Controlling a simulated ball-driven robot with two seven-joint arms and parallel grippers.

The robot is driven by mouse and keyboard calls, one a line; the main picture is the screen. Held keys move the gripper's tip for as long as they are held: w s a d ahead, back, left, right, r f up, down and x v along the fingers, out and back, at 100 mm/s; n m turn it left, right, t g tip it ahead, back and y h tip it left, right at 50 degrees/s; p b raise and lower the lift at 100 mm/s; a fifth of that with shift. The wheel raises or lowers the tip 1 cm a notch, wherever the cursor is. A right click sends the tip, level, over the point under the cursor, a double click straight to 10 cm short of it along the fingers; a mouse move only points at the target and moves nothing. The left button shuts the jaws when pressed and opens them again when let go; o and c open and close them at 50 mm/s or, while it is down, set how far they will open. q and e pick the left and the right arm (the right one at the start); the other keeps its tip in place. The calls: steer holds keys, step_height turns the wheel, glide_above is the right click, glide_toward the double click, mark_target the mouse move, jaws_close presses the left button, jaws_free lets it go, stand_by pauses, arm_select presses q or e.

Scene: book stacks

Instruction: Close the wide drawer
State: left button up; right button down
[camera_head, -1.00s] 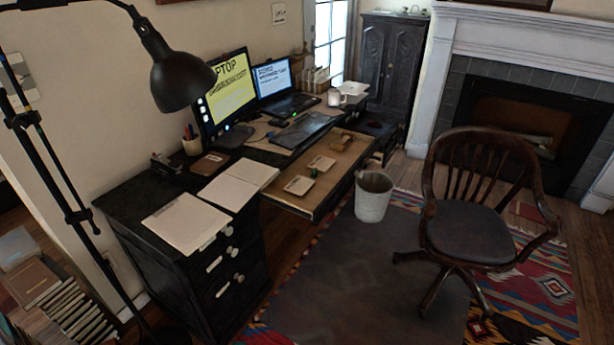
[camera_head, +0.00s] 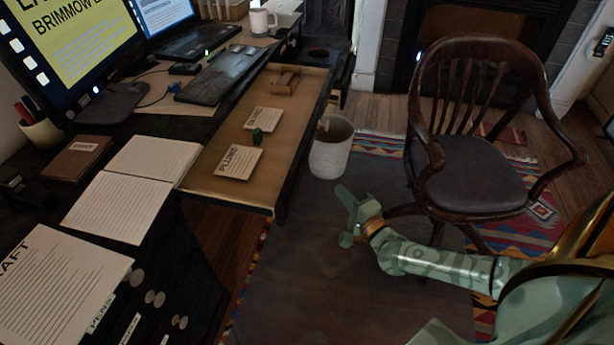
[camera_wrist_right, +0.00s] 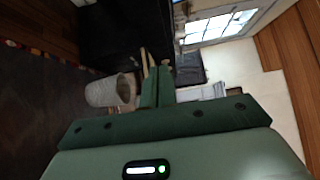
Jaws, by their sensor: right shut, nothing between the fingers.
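The wide drawer (camera_head: 296,120) of the dark desk stands pulled out in the head view, its light brown inside showing. My right gripper (camera_head: 352,212) is shut and empty. It is in the air to the right of the drawer's near front corner, apart from it. Its green fingers also show in the right wrist view (camera_wrist_right: 157,86). I cannot make out the drawer clearly there. My left gripper is not in view.
A white waste bin (camera_head: 331,148) stands close to the drawer front, and also shows in the right wrist view (camera_wrist_right: 108,90). A wooden armchair (camera_head: 478,185) stands behind my right forearm. Papers (camera_head: 118,205) and a keyboard (camera_head: 215,77) lie on the desk. Open rug lies before the drawer.

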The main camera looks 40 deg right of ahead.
steer(key=b, duration=0.2)
glide_toward(303, 163)
steer(key=d, duration=0.3)
steer(key=w, duration=0.1)
steer(key=w+a, duration=0.1)
steer(key=w, duration=0.1)
steer(key=w+b, duration=0.1)
steer(key=shift+w+a+r, duration=0.15)
steer(key=shift+w+a, duration=0.25)
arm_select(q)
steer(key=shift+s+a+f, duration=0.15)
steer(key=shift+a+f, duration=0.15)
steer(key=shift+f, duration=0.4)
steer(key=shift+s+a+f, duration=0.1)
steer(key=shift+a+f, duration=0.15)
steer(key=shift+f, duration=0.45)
arm_select(e)
steer(key=shift+w+a+r, duration=0.1)
steer(key=shift+w+a, duration=0.3)
steer(key=shift+a, duration=0.05)
